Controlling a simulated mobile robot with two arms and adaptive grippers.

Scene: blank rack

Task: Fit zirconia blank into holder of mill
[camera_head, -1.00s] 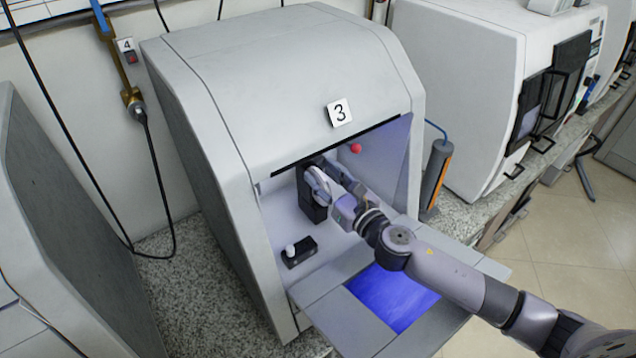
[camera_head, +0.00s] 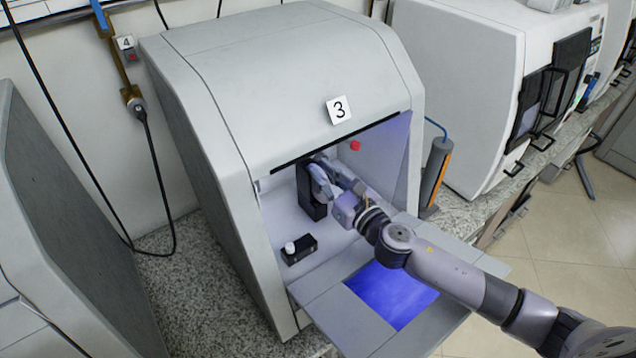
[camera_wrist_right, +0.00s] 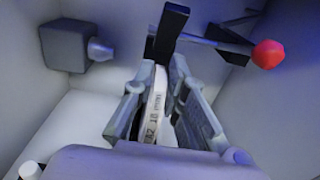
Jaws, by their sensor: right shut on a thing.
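The mill (camera_head: 290,95), a grey cabinet marked 3, stands open in front. My right gripper (camera_head: 322,180) reaches inside its chamber. In the right wrist view the gripper (camera_wrist_right: 165,105) is shut on the white zirconia blank (camera_wrist_right: 156,103), held on edge between the fingers with printed lettering on its rim. A black upright part (camera_wrist_right: 172,32), which may be the holder, stands just beyond the blank; I cannot tell whether they touch. In the head view a black block (camera_head: 308,200) stands beside the gripper, and the blank is hidden there. My left gripper is not in view.
A red knob (camera_head: 355,146) sits on a rod in the chamber, right of the gripper. A small black box with a white knob (camera_head: 299,250) is on the chamber floor. The lowered door (camera_head: 335,318) with a blue window lies under my right arm. Another machine (camera_head: 455,85) stands right.

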